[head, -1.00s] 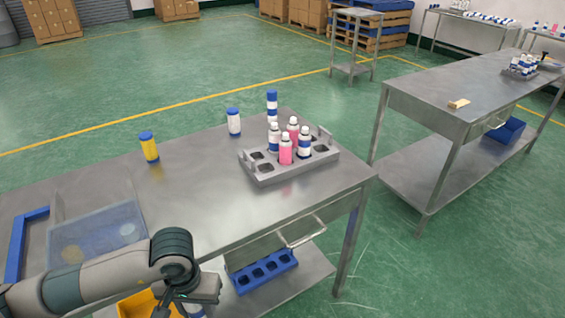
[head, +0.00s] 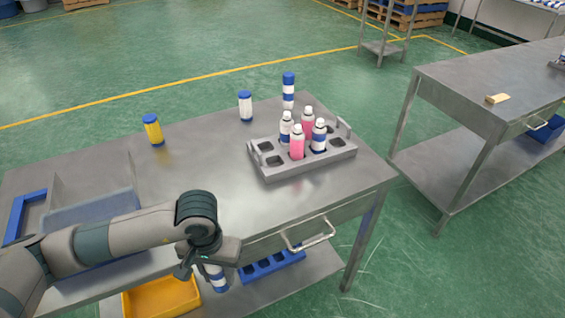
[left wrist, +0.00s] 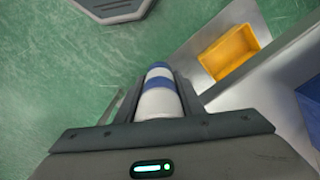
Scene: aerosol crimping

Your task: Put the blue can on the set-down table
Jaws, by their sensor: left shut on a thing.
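My left gripper (head: 200,262) is shut on a can with blue and white bands (head: 216,278), in front of the near table's front edge. In the left wrist view the blue can (left wrist: 160,95) lies between the jaws, its far end pointing away from the wrist. The near metal table (head: 225,190) carries a rack, bottles and cans. Another metal table (head: 455,85) stands at the right. I cannot tell which table is the set-down table. My right gripper is not in view.
A grey rack (head: 267,172) holds several pink and blue-white bottles. A yellow can (head: 153,130), a white can (head: 245,106) and a tall blue-white can (head: 288,91) stand behind. A yellow bin (head: 160,298) and a blue rack (head: 272,264) sit below. The tabletop's middle is clear.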

